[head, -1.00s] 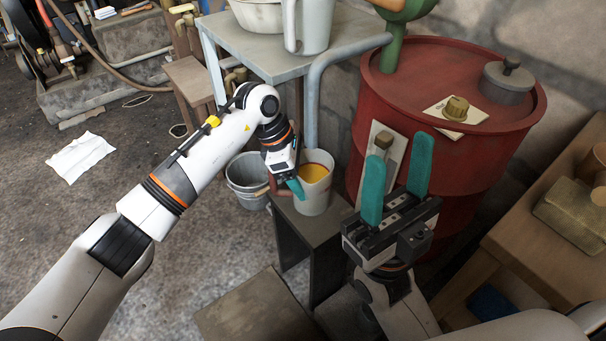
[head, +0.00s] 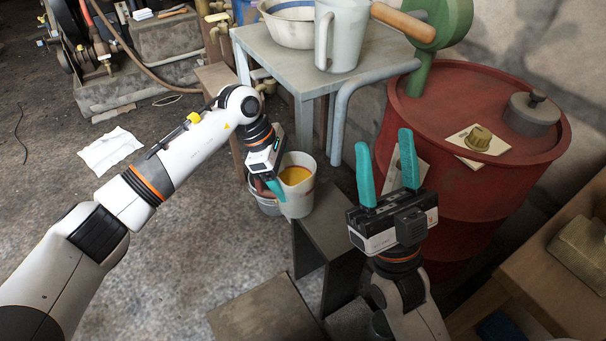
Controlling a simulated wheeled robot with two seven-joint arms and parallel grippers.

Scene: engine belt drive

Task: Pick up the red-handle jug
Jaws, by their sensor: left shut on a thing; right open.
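The red-handle jug (head: 299,196) is a pale jug with yellow-orange contents, beside the dark stool's upper left corner. My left gripper (head: 274,188) is shut at its left side, where the red handle is mostly hidden by the fingers and arm. The jug looks upright. Its base overlaps the stool's corner in the picture, and I cannot tell for sure how far it is above the stool. My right gripper (head: 387,170) is open and empty, teal fingers pointing up, in front of the red drum.
A dark stool (head: 335,228) stands below the jug, and a grey bucket (head: 263,197) is partly hidden behind it. A grey table (head: 270,52) bears a basin and a metal jug (head: 345,38). The red drum (head: 440,105) stands to the right. Open floor lies left.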

